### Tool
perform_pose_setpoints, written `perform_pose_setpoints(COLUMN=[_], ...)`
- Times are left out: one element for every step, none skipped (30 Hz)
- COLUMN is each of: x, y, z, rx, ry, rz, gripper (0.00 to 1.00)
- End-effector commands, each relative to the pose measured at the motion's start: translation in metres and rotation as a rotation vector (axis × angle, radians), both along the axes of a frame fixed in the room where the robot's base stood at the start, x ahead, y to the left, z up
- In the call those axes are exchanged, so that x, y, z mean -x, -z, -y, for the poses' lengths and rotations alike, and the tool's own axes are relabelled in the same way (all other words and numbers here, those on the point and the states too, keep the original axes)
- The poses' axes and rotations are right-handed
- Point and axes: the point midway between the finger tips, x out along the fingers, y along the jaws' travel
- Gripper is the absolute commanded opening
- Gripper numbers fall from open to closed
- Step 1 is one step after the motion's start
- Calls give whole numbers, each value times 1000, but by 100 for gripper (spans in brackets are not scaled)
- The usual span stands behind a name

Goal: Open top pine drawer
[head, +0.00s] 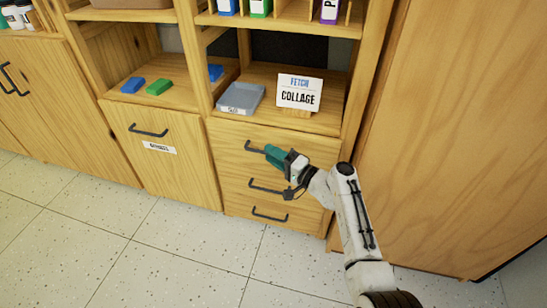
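The top pine drawer (310,148) is the uppermost of three drawers in the wooden unit, and its front looks flush with the unit. Its dark bar handle (252,146) shows at its left end; the rest is hidden behind my gripper. My gripper (270,151), with teal fingers, is in front of the top drawer, right at the handle. I cannot tell whether the fingers touch or enclose the handle, or how far apart they are.
Below are the middle handle (262,187) and bottom handle (269,215). A grey tray (240,97) and a "FETCH COLLAGE" sign (299,92) stand on the shelf above. A cupboard door (165,158) is at left, a tall wooden panel (450,130) at right. The tiled floor (190,250) in front is clear.

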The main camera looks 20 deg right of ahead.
Motion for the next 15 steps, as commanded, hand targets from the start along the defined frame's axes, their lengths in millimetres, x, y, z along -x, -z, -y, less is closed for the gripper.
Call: perform_pose_setpoints(x=[-1,-1,-2,-2,-2,-2,-2,-2,-2,-1,-1,-1,-1,-1,-1], y=[1,0,0,0,0,0,0,0,0,0,0,0,0,0,0], z=[-1,-1,-1,-2,-1,-1,-1,-1,-1,-1,-1,-1,-1,-1,-1], rx=[1,1,1,1,1,1,1,1,1,1,1,1,1,1,1], ry=[-1,-1,-1,-1,-1,-1,-1,-1,-1,-1,-1,-1,-1,-1,-1], rz=[-1,-1,-1,-1,-1,-1,-1,-1,-1,-1,-1,-1,-1,-1,-1], gripper=[38,38,38,38,38,38,38,38,37,34,31,28,25,22,18])
